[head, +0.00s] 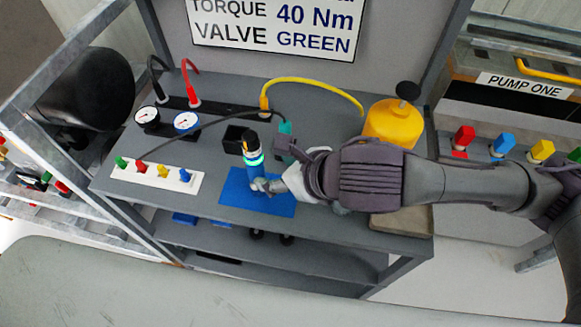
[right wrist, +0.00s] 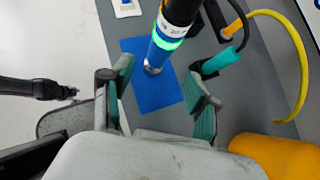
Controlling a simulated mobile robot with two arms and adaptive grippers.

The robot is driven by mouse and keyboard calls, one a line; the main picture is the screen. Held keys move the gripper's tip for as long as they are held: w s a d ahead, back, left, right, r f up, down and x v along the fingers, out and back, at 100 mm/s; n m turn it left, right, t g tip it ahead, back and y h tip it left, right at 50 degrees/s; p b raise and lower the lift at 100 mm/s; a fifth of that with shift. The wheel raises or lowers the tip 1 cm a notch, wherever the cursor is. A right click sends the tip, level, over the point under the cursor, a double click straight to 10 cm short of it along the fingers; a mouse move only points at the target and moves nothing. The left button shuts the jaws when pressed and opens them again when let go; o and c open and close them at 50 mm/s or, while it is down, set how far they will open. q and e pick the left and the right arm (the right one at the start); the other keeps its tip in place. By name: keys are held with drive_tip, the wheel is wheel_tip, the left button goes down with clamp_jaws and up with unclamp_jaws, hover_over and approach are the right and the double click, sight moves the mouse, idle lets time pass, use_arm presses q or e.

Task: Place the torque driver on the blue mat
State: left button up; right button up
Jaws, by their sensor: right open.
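The torque driver (head: 253,176), a blue cylinder with a black top and a glowing green ring, stands about upright on the blue mat (head: 283,208). In the right wrist view the driver (right wrist: 165,40) has its lower end over the blue mat (right wrist: 160,105). My right gripper (head: 272,168) comes in from the right, close beside the driver. In the right wrist view its green-padded fingers (right wrist: 163,75) are apart, with the driver just beyond the gap between them. Whether a finger touches the driver is unclear. My left gripper does not show in the head view.
A white strip with coloured knobs (head: 157,175) lies left of the mat. A yellow container (head: 393,122) stands behind my right arm.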

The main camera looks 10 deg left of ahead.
drive_tip(key=shift+v, duration=2.3)
